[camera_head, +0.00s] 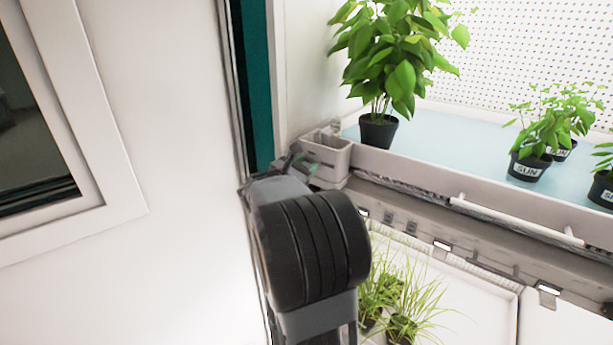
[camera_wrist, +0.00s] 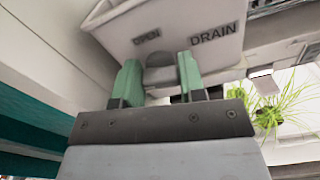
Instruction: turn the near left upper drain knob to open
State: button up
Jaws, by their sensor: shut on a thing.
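The drain knob (camera_wrist: 162,76) is a small grey knob under a pale drain box (camera_wrist: 165,30) in the wrist view. The box carries the words OPEN and DRAIN. My gripper (camera_wrist: 160,66) has its two green fingers on either side of the knob and is shut on it. In the head view the drain box (camera_head: 326,155) sits at the left end of the upper tray. My gripper (camera_head: 296,166) reaches it from below left. The knob is hidden there behind my arm.
The upper tray (camera_head: 415,157) holds potted leafy plants, some marked SUN. A pale bar handle (camera_head: 515,220) runs along its front. Below, grassy plants (camera_head: 405,300) stand in a lower chamber. A white wall panel (camera_head: 165,150) is close on the left.

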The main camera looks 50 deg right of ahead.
jog(key=m+b, duration=0.2)
jog(key=b, duration=0.1)
jog(key=f+m+b, duration=0.1)
jog(key=m+b, duration=0.1)
jog(key=b, duration=0.2)
jog(key=shift+s+m, duration=0.1)
jog(key=shift+m, duration=0.2)
jog(key=m+b, duration=0.3)
jog(key=b, duration=0.3)
jog(key=shift+m, duration=0.4)
jog(key=m+b, duration=0.3)
jog(key=b, duration=0.2)
jog(key=m+b, duration=0.3)
jog(key=shift+m+b, duration=0.35)
jog(key=shift+m, duration=0.05)
jog(key=shift+r, duration=0.1)
jog(key=o, duration=0.8)
jog(key=shift+s, duration=0.1)
jog(key=shift+o, duration=0.6)
jog(key=shift+r, duration=0.1)
